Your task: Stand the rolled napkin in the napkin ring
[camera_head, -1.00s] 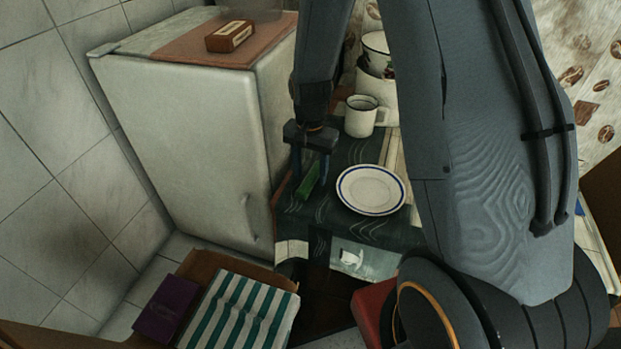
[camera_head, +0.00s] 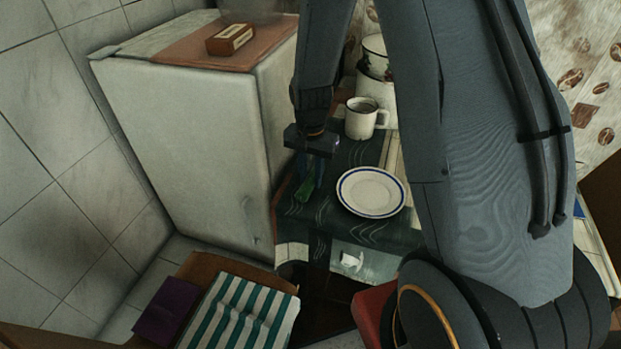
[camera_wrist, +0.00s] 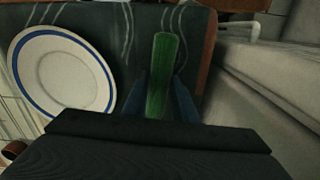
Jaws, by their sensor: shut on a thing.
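The rolled napkin (camera_head: 306,190) is a green roll on the dark patterned cloth, close to the fridge side. It also shows in the wrist view (camera_wrist: 162,58), lying lengthwise between the blue fingers. My gripper (camera_head: 311,180) points down and is shut on the napkin; in the wrist view my gripper (camera_wrist: 160,82) has one finger against each side of it. The near part of the napkin is hidden by the gripper body. I cannot make out the napkin ring in either view.
A white plate with a blue rim (camera_head: 371,192) lies right of the napkin. A white mug (camera_head: 366,118) and stacked enamel pots (camera_head: 374,75) stand behind. The fridge (camera_head: 190,140) rises close on the left. A striped cloth (camera_head: 240,315) lies low in front.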

